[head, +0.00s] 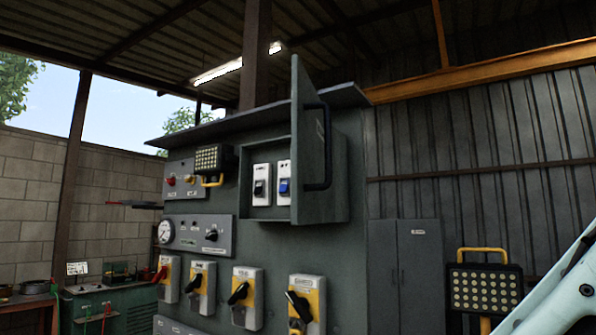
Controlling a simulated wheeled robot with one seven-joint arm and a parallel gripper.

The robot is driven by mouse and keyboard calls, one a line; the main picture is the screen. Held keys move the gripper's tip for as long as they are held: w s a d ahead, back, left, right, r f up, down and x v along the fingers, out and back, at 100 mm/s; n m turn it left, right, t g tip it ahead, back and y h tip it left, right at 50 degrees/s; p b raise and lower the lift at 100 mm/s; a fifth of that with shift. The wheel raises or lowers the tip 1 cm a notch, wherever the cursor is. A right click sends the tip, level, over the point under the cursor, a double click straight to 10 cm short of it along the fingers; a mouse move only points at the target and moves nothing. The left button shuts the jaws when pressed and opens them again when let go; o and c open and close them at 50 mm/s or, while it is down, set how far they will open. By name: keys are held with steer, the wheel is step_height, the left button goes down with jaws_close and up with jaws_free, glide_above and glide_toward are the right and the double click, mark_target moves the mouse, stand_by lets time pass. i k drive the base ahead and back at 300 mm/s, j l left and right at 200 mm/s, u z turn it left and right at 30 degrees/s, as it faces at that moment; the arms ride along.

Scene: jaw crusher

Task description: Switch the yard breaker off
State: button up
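A grey control panel (262,253) stands in the middle of the head view. A small box on it has its door (312,150) swung open, with a dark handle (318,147). Inside are two white breakers: the left one (261,186) has a black toggle, the right one (284,184) a blue toggle. Their labels are too small to read, so I cannot tell which is the yard breaker or how the toggles are set. My gripper is not in view; only a pale part of my arm shows at the lower right.
Below the box are several yellow-and-white rotary switches (307,303). A gauge (165,232) and a knob (211,235) sit at the left. A floodlight (485,288) and grey cabinet (404,277) stand to the right. The open door projects from the panel.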

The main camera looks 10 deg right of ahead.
mark_target(258, 190)
steer(key=i+j+u, duration=0.25)
steer(key=i+j, duration=0.9)
steer(key=i, duration=0.15)
